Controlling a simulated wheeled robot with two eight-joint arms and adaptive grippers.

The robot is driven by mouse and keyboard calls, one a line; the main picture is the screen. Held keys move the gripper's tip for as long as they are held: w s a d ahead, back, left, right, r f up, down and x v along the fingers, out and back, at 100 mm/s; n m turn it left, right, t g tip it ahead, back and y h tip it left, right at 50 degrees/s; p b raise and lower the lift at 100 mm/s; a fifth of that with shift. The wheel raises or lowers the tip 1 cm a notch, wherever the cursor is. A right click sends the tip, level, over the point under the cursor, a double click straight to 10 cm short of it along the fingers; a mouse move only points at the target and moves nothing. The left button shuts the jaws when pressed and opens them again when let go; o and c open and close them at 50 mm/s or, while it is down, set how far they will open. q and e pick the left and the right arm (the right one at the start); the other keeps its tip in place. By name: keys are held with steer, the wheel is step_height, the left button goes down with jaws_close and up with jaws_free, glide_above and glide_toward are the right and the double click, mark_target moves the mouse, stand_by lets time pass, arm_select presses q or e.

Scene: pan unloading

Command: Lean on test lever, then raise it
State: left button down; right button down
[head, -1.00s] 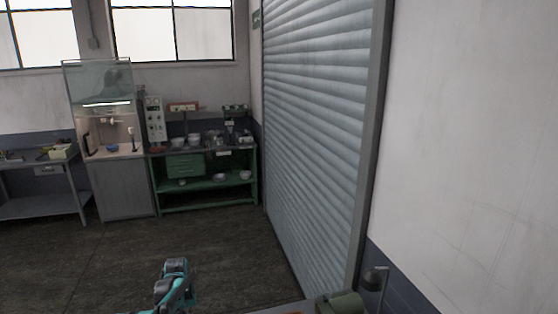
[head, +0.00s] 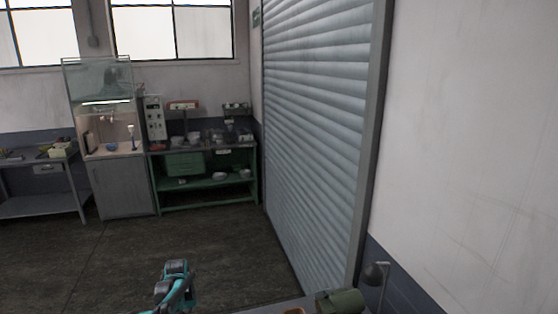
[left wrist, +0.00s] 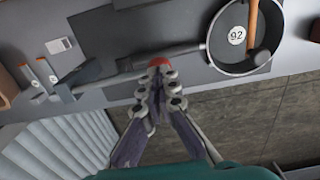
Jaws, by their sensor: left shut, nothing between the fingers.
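In the left wrist view a grey lever bar (left wrist: 112,80) runs from a dark angled bracket (left wrist: 85,75) on the left to a red tip (left wrist: 159,62). My left gripper (left wrist: 160,82) is shut and empty. Its fingertips are right at the red tip and overlap it in the picture; I cannot tell whether they touch it. The head view does not show the lever; only part of my teal left arm shows at its bottom edge. My right gripper is in neither view.
A round pan (left wrist: 222,58) marked 92 lies right of the red tip, its dark handle (left wrist: 170,52) pointing left above the lever. Orange-tipped items (left wrist: 42,72) lie left. The grey bench ends just below the lever.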

arm_select(q)
steer(key=shift+f+b, duration=0.9)
steer(key=shift+f, duration=0.25)
steer(key=shift+f+b, duration=0.2)
steer(key=shift+b, duration=0.15)
steer(key=shift+r, duration=0.1)
stand_by(0.7)
steer(key=shift+b, duration=0.6)
